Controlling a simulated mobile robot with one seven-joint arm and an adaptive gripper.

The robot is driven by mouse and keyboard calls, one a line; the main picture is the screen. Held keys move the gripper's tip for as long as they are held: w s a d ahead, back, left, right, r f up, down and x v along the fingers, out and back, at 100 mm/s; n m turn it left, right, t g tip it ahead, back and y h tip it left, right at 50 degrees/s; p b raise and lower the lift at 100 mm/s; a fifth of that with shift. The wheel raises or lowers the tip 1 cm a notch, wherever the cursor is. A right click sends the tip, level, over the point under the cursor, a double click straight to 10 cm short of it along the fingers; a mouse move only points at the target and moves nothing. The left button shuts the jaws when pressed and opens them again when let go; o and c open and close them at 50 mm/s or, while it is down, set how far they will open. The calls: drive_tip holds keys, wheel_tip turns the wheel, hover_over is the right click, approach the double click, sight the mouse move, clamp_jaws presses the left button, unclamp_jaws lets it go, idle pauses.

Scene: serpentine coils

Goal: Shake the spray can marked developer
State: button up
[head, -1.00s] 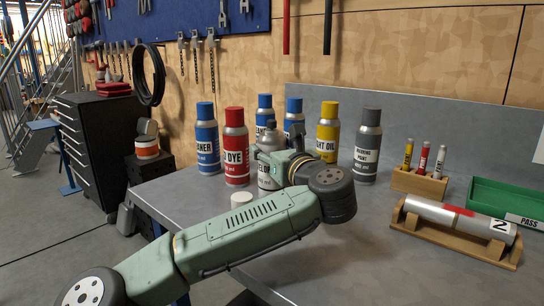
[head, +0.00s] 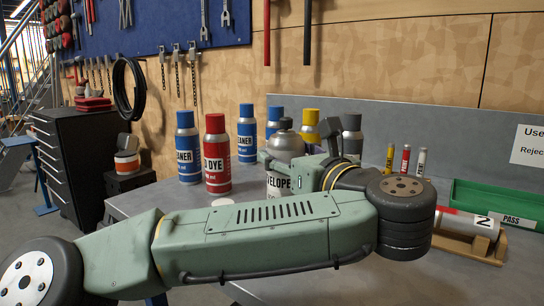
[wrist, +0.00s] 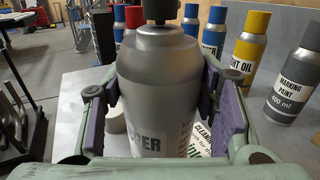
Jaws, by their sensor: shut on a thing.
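The developer spray can (head: 284,150) is silver with a white label, partly readable as "VELOPE", and stands upright in my gripper. In the wrist view the can (wrist: 158,85) fills the middle, with a dark nozzle on top and no cap on it. My gripper (wrist: 157,105) is shut on the can, one purple-padded finger on each side. In the head view my arm hides the can's lower part. A white cap (head: 222,202) lies on the bench left of the can. The can appears raised above the bench.
Blue cleaner cans (head: 188,148), a red dye can (head: 216,155), a yellow light oil can (wrist: 248,52) and a grey marking paint can (wrist: 294,88) stand close behind. A wooden cradle with a metal cylinder (head: 455,222) and a green tray (head: 495,205) are at right.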

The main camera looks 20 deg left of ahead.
wheel_tip(320, 180, up, 7)
drive_tip(key=s+d+p, duration=0.2)
drive_tip(key=p, duration=0.2)
drive_tip(key=shift+s+d+p, duration=0.25)
drive_tip(key=shift+s+p, duration=0.05)
drive_tip(key=shift+p, duration=0.05)
